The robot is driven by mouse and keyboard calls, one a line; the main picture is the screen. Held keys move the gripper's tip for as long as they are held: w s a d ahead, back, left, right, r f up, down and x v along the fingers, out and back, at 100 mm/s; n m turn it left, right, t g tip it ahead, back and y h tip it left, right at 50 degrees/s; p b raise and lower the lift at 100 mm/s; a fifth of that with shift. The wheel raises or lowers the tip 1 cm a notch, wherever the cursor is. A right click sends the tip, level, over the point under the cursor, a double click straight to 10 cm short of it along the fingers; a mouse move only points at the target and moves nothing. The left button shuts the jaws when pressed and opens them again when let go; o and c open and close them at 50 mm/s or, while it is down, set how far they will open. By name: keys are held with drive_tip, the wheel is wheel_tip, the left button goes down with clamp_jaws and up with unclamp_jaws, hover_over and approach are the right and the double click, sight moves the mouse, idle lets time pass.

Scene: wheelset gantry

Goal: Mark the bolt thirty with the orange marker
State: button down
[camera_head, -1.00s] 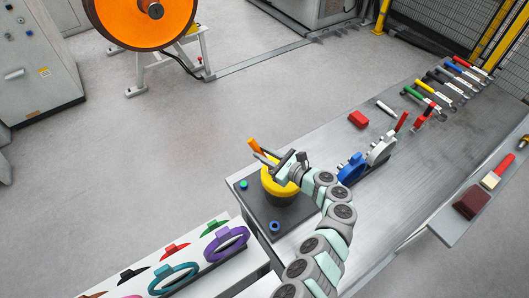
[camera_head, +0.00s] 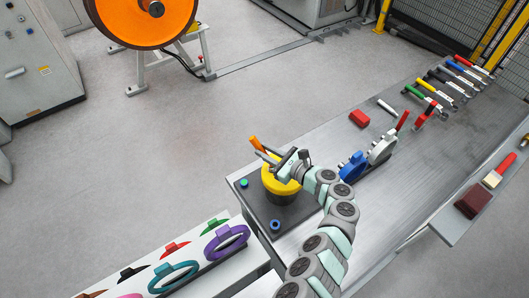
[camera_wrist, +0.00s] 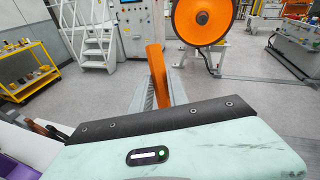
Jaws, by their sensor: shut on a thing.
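My gripper (camera_head: 266,155) is shut on an orange marker (camera_head: 256,143), which sticks up and tilts a little from the jaws. In the wrist view the marker (camera_wrist: 157,75) stands upright beyond the wrist housing. The gripper is over a yellow round part (camera_head: 278,186) on a dark plate (camera_head: 258,208) at the near end of the bench; the gap between them cannot be told. Small pieces with a green top (camera_head: 244,183) and a blue top (camera_head: 275,225) stand on the plate. No number is readable, so I cannot tell which piece is bolt thirty.
Blue and grey clamp-like tools (camera_head: 352,167) stand on the bench right of the gripper. A red block (camera_head: 359,118) and several coloured-handle tools lie farther back. A white stand (camera_head: 200,272) with coloured rings is at the front left. An orange wheel (camera_head: 140,15) stands beyond open floor.

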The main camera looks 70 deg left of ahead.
sight(257, 143)
drive_tip(key=shift+w+f+b, duration=0.1)
drive_tip(key=shift+w+b, duration=0.25)
drive_tip(key=shift+b, duration=0.35)
drive_tip(key=shift+s+p, duration=0.2)
drive_tip(key=shift+p, duration=0.4)
drive_tip(key=shift+s+p, duration=0.6)
drive_tip(key=shift+p, duration=0.1)
wheel_tip(257, 143, up, 3)
drive_tip(key=p, duration=0.2)
drive_tip(key=shift+p, duration=0.4)
drive_tip(key=shift+r, duration=2.05)
